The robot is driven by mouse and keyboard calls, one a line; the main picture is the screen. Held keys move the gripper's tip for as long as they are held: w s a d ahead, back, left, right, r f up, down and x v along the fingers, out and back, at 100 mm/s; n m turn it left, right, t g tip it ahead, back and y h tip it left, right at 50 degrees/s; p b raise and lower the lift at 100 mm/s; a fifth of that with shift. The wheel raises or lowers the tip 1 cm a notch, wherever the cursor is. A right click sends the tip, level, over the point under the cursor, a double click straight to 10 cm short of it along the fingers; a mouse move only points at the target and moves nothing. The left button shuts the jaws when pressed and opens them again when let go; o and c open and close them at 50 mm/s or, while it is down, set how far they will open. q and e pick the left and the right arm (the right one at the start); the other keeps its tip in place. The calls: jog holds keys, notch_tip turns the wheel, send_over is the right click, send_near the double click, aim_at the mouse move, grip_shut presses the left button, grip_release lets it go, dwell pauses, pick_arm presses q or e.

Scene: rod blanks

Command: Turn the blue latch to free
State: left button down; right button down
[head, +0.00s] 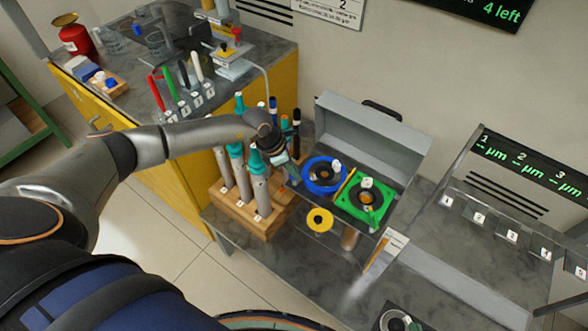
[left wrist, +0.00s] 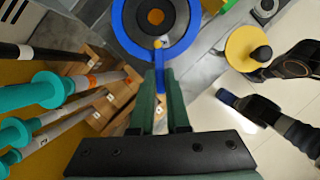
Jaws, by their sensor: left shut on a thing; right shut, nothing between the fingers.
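The blue latch is a blue ring with a short arm around a dark, orange-centred disc. In the head view its ring (head: 309,187) sits at the left of an open grey case. In the left wrist view the blue ring (left wrist: 121,30) fills the top middle, and its arm points down toward the camera. My left gripper (head: 291,176) is at the ring's left side. In the left wrist view its green fingers (left wrist: 161,80) are closed on the end of the blue arm. The fingers partly hide that arm. My right gripper is not recognisable in either view.
A green square fixture (head: 349,206) sits right of the blue ring. The grey case lid (head: 370,135) stands up behind. A wooden rack (head: 236,211) of teal-topped tools stands close left of the gripper. A yellow disc (head: 313,225) lies in front.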

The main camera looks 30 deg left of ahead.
dwell(0.4)
pick_arm(q)
jog(key=shift+f+m+b, duration=0.2)
jog(key=shift+m+b, duration=0.2)
jog(key=shift+b, duration=0.4)
jog(key=m+g+h+b, duration=0.1)
jog(key=m+b, duration=0.2)
jog(key=b, duration=0.2)
jog(key=shift+w+f+m+b, duration=0.1)
jog(key=shift+f+m+b, duration=0.05)
jog(key=shift+m+b, duration=0.25)
jog(key=m+g+b, duration=0.1)
jog(key=m+b, duration=0.1)
jog(key=b, duration=0.1)
jog(key=shift+r+m+g+b, duration=0.2)
jog(key=shift+m+g+b, duration=0.4)
jog(key=shift+m+b, duration=0.6)
jog(key=shift+r+m+b, duration=0.1)
jog(key=shift+m+b, duration=0.3)
jog(key=shift+b, duration=0.05)
jog(key=shift+r, duration=0.1)
pick_arm(e)
jog(key=w+a+f, duration=0.1)
jog(key=a+f, duration=0.2)
jog(key=f, duration=0.7)
jog(key=shift+w+n+y, duration=0.15)
jog(key=shift+n+y, duration=0.25)
